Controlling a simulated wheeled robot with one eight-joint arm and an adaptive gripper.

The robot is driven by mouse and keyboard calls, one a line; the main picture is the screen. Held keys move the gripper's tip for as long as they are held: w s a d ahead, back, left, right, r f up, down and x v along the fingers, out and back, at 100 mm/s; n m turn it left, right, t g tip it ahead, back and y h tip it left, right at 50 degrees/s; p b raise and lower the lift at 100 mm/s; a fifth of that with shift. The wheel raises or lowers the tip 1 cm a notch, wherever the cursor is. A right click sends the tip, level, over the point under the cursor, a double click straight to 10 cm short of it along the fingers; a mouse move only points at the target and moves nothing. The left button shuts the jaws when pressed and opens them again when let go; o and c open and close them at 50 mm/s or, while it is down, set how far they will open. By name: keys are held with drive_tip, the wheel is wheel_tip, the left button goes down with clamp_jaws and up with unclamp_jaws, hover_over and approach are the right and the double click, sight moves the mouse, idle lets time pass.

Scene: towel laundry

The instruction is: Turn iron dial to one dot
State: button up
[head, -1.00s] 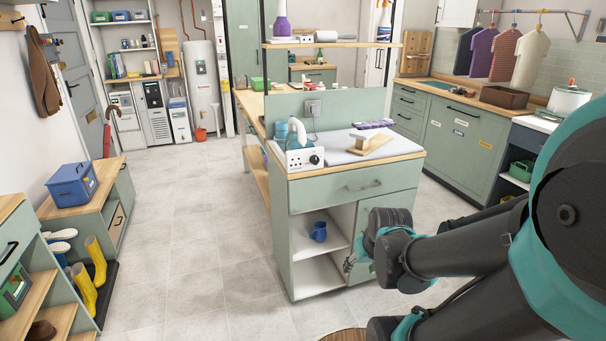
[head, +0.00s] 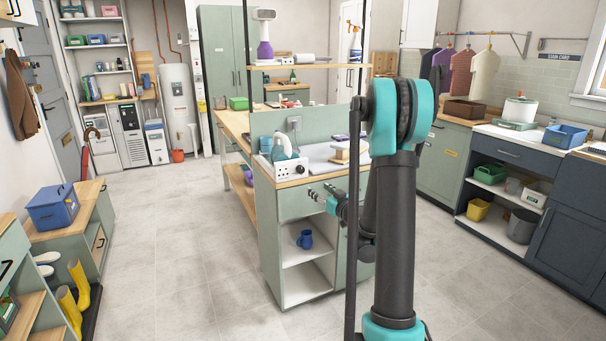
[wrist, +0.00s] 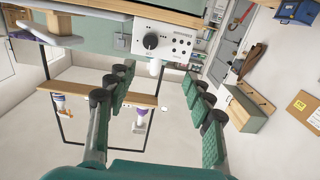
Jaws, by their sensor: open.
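The iron station is a white box (head: 289,171) at the near left corner of the green cabinet's top, with the iron (head: 284,147) standing on it. In the wrist view, which is upside down, its white front panel (wrist: 177,41) carries a round black dial (wrist: 151,41) and several small dark spots. The dots and the dial's pointer are too small to read. My gripper (head: 322,195) is open and empty, in front of the cabinet, a little below and right of the box. In the wrist view my gripper (wrist: 158,75) has its fingers spread wide, apart from the dial.
An ironing surface with a wooden-based object (head: 342,153) lies right of the box. A shelf (head: 310,65) on dark posts hangs above. The open cubby below holds a blue mug (head: 305,239). The floor (head: 190,255) to the left is clear.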

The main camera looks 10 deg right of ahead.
drive_tip(key=w+d, duration=0.1)
approach(302, 170)
drive_tip(key=shift+t, duration=0.3)
drive_tip(key=x, duration=0.8)
drive_tip(key=shift+w+a+f, duration=0.1)
drive_tip(key=shift+a+f, duration=0.15)
drive_tip(key=shift+f, duration=0.1)
drive_tip(key=c, duration=1.2)
